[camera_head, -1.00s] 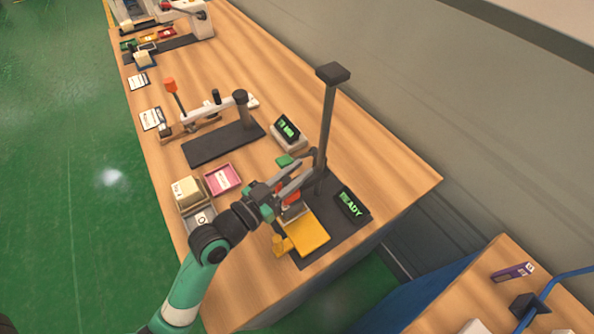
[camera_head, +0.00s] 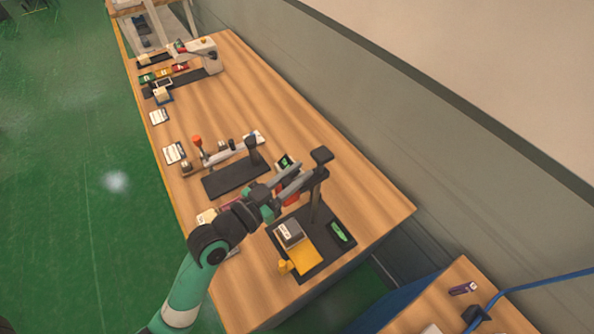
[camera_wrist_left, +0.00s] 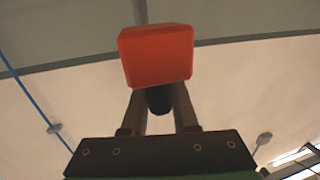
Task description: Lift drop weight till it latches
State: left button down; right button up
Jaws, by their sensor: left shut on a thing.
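The drop tester has a dark upright post (camera_head: 316,203) with a dark cap (camera_head: 322,155) on a black base (camera_head: 322,262). The red drop weight (camera_head: 288,198) is high on the post, mostly hidden by my left gripper (camera_head: 296,180). The gripper's grey fingers reach up to the post just below the cap, shut on the weight. In the left wrist view the red weight (camera_wrist_left: 156,55) is at the fingertips, with a dark round part between the fingers. I cannot tell whether the weight is latched. My right gripper is not in view.
A grey labelled block (camera_head: 289,233) sits below the weight beside a yellow plate (camera_head: 302,258). A green-lit display (camera_head: 341,232) is right of the post. A lever device on a dark base (camera_head: 236,178) stands behind. The table's right end (camera_head: 385,210) is clear.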

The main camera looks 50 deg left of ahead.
pick_arm(q)
jog(key=shift+r, duration=0.65)
jog(key=c, duration=1)
grip_release()
jog(key=o, duration=0.3)
jog(key=shift+f, duration=0.25)
jog(key=s, duration=1.1)
jog(key=shift+s+d, duration=0.1)
jog(key=shift+s, duration=0.25)
